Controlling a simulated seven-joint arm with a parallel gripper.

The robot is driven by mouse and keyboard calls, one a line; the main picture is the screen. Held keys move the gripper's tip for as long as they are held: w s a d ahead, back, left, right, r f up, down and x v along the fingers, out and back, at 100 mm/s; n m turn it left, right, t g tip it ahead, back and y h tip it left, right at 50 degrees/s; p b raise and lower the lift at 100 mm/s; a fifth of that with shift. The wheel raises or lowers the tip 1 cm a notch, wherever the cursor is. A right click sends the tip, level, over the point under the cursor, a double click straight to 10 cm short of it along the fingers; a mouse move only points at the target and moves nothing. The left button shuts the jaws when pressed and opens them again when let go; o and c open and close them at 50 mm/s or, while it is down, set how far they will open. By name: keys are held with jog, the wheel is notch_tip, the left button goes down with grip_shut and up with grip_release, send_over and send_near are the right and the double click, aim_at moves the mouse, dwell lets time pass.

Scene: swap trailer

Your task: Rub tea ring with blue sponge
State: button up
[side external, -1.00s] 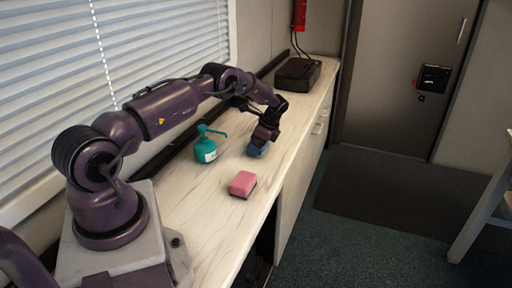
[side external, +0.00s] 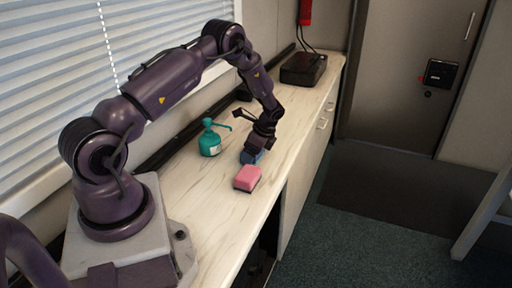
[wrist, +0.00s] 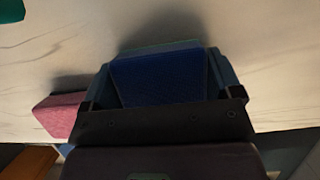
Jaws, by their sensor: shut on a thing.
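My gripper (side external: 258,146) is shut on the blue sponge (side external: 252,156), low at the worktop. In the wrist view the blue sponge (wrist: 160,78) fills the space between the two fingers of my gripper (wrist: 165,90). I cannot tell whether the sponge touches the surface. No tea ring can be made out in either view; it may be hidden under the sponge or too faint to see.
A pink sponge (side external: 247,178) lies just in front of my gripper, near the worktop's front edge, and at the left in the wrist view (wrist: 58,115). A teal pump bottle (side external: 210,143) stands to the left. A black box (side external: 303,70) sits at the far end of the pale worktop (side external: 205,215).

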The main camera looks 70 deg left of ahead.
jog(key=shift+w+a, duration=2.95)
jog(key=shift+a, duration=0.15)
jog(key=shift+s+d+r, duration=0.1)
jog(key=shift+s+d, duration=2.9)
jog(key=shift+r, duration=3.95)
jog(key=shift+w, duration=0.1)
